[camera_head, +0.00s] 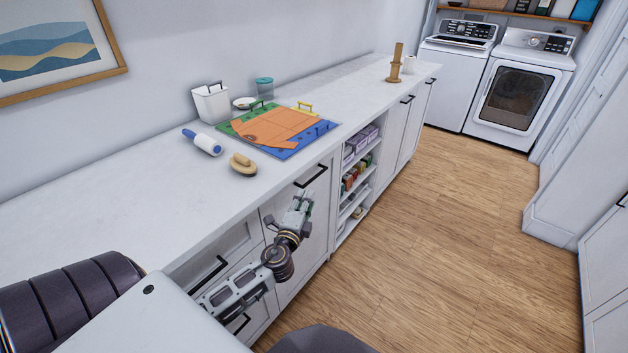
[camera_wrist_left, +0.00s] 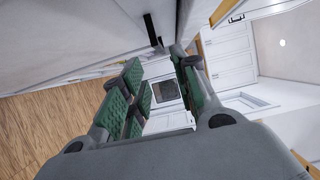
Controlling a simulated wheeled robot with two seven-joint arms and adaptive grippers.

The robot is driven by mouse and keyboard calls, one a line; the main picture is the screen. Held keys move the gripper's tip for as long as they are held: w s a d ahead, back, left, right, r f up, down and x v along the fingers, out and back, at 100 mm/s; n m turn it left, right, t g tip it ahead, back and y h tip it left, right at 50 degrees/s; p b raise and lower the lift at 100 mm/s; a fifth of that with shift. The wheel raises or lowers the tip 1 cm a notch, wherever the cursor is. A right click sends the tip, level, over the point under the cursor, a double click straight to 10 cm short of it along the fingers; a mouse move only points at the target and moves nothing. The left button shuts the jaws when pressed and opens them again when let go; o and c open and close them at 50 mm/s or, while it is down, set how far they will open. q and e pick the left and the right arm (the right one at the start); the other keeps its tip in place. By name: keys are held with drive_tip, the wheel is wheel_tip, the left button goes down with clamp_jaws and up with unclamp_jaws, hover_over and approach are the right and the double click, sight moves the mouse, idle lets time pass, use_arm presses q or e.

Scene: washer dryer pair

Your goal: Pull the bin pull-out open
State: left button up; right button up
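The bin pull-out appears to be the tall white cabinet front (camera_head: 312,238) left of the open shelves, with a black bar handle (camera_head: 311,175) near its top edge. It looks closed, flush with its neighbours. My left gripper (camera_head: 303,197) is just below that handle, in front of the panel, and partly hides it. In the left wrist view, the green-padded fingers (camera_wrist_left: 160,82) are apart with nothing between them. A dark handle (camera_wrist_left: 151,30) shows beyond the fingertips, outside the gap. My right gripper is not in view.
The white counter (camera_head: 130,185) holds a lint roller (camera_head: 203,142), a brush (camera_head: 242,164), a white bin (camera_head: 211,103) and a colourful board (camera_head: 277,127). Drawers (camera_head: 215,255) lie left of the panel; stocked open shelves (camera_head: 356,180) lie right. The wooden floor (camera_head: 440,240) is clear.

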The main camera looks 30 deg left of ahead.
use_arm(q)
drive_tip(key=x, duration=1.1)
idle(0.5)
drive_tip(key=shift+f, duration=0.1)
drive_tip(key=shift+c, duration=0.5)
clamp_jaws()
